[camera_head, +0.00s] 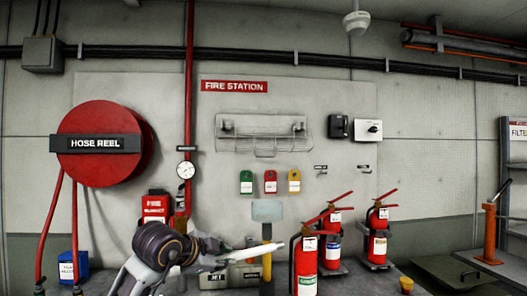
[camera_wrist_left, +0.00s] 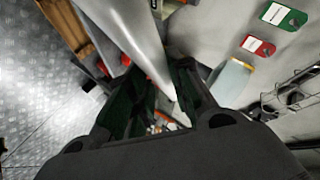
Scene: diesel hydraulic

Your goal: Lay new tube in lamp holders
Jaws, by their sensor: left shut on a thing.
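The lamp fixture (camera_head: 262,124) is a pale plate on the wall with a dark holder near each end. A wire guard (camera_head: 265,146) hangs below it. I see no tube between the holders. My left gripper (camera_head: 218,244) is low in the head view, below and left of the fixture. Its dark fingers are shut around a pale grey, tapering piece (camera_head: 262,249). That piece also shows between the fingers in the left wrist view (camera_wrist_left: 140,38). I cannot tell whether it is the new tube. My right gripper is not in view.
A hose reel (camera_head: 100,143) and red pipe stand left. Red extinguishers (camera_head: 306,264) stand right of my left gripper.

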